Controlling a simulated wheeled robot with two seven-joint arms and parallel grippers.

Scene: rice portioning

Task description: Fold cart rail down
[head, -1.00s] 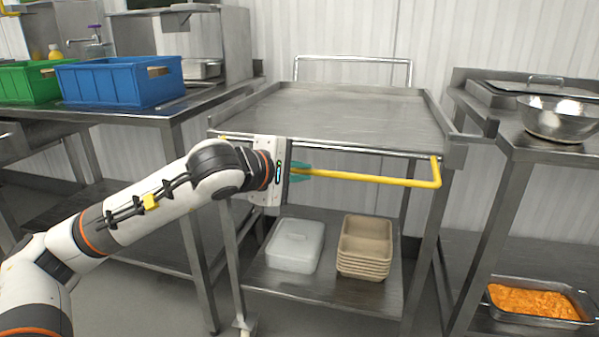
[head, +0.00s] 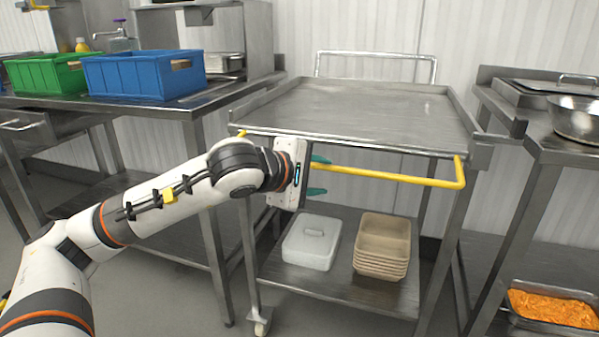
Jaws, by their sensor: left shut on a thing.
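The cart (head: 345,112) has a bare grey steel top. Its yellow rail (head: 400,178) runs across the near side, slightly below the top's front edge, and bends back to the cart at the right end. My left gripper (head: 318,174) is at the left part of the rail, with one teal fingertip above it and one below. It is shut on the rail. The gripper body hides part of the rail to the left. My right gripper is not in view.
The lower shelf holds a white lidded box (head: 312,243) and stacked tan trays (head: 383,245). A left counter (head: 190,108) carries blue (head: 140,75) and green (head: 45,74) crates. A right counter (head: 552,150) holds a steel bowl (head: 575,118). A pan of orange food (head: 552,308) sits below.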

